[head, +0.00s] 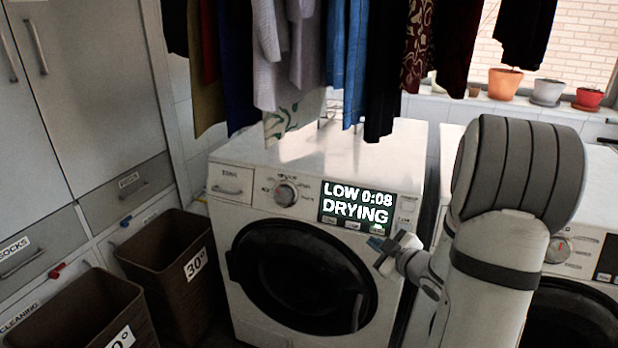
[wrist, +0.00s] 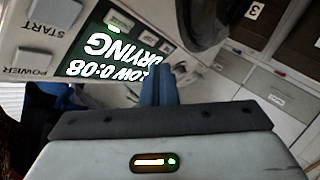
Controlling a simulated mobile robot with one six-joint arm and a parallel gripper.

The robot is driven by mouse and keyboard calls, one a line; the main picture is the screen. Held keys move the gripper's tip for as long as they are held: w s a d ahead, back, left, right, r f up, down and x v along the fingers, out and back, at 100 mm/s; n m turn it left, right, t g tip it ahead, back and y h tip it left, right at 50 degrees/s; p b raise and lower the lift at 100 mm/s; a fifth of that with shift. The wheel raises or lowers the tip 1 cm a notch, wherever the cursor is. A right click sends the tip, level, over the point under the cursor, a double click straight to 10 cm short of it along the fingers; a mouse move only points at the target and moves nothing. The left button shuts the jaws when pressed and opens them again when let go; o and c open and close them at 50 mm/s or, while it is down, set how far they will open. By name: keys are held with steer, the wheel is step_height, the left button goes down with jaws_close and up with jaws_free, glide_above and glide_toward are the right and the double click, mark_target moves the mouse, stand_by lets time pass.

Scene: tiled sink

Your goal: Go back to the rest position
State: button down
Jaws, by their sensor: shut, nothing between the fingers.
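My gripper (head: 381,247) is in front of the washing machine (head: 235,240), just below the right end of its display (head: 356,207). The display reads "LOW 0:08 DRYING". In the wrist view, my gripper's blue fingertips (wrist: 163,82) are together with nothing between them, and the display (wrist: 115,45) shows upside down beyond them. The START button (wrist: 38,29) and POWER button lie to the left there. I cannot tell whether the fingertips touch the panel. My arm covers part of the second machine.
Clothes (head: 345,60) hang above the machine. A brown basket marked 30° (head: 175,262) and another basket (head: 85,310) stand at lower left beside cabinets (head: 80,80). A second machine (head: 575,250) stands at right. Flower pots (head: 505,83) line the window sill.

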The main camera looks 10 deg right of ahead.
steer(key=s+a+r+m+g+h+p, duration=0.35)
steer(key=s+r+m+g+h, duration=0.2)
steer(key=r, duration=0.25)
steer(key=s+a+r+m+g+y+p, duration=0.1)
steer(key=s+a+r+m+g, duration=0.1)
steer(key=s+a, duration=0.4)
steer(key=s+a+r+m+g+y+p, duration=0.1)
steer(key=s+a+r+m+g+p, duration=0.1)
steer(key=s+a+g, duration=0.2)
steer(key=s+a, duration=0.3)
steer(key=s, duration=0.4)
steer(key=shift+s+r, duration=0.2)
steer(key=shift+r, duration=0.15)
